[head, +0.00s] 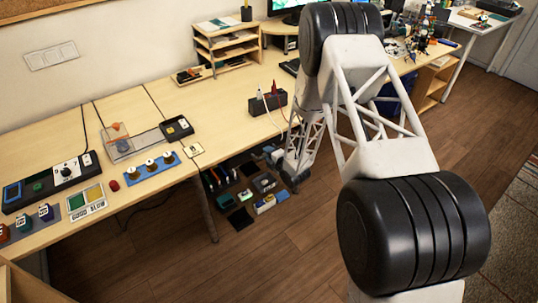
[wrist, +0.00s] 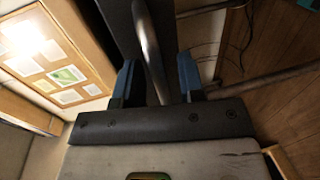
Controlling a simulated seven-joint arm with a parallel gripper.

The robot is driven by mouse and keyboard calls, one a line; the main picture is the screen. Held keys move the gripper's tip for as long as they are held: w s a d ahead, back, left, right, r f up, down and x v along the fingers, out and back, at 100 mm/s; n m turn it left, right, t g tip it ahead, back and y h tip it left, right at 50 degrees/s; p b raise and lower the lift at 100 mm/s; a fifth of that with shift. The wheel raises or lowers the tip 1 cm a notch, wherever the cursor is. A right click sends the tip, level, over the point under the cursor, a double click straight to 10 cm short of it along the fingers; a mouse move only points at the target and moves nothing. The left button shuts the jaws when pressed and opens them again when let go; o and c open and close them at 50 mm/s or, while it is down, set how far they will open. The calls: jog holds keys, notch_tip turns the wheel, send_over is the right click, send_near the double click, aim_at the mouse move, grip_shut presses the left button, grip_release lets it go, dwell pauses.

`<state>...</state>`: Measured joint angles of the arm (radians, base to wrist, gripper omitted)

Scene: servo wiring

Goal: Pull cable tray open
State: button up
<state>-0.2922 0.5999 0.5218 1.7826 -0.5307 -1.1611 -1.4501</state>
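The cable tray (head: 228,190) is a dark tray below the desk's front edge in the head view, with its contents showing from above. My gripper (head: 272,158) is at the tray's right end, small and partly hidden by the arm. In the wrist view my gripper (wrist: 154,75) has two blue fingers spread apart. A curved grey metal bar (wrist: 150,45), which looks like a handle, runs between them, with a visible gap on each side. A dark panel (wrist: 118,15) lies behind the bar, probably the tray's front.
The wooden desk (head: 195,95) is above the tray and holds a black control box (head: 50,182), a blue strip with knobs (head: 152,173) and a dark box with probes (head: 268,103). A desk leg (head: 207,218) stands left of the tray. Open wooden floor (head: 275,255) lies in front.

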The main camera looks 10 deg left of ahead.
grip_shut()
dwell(0.4)
jog(key=f+v, duration=0.2)
jog(key=v, duration=0.7)
jog(key=f+v, duration=0.2)
jog(key=v, duration=0.8)
jog(key=shift+s+d, duration=0.5)
jog(key=shift+d, duration=0.15)
grip_release()
jog(key=shift+s, duration=0.15)
jog(key=v, duration=0.7)
jog(key=shift+s+d, duration=0.15)
jog(key=shift+d, duration=0.05)
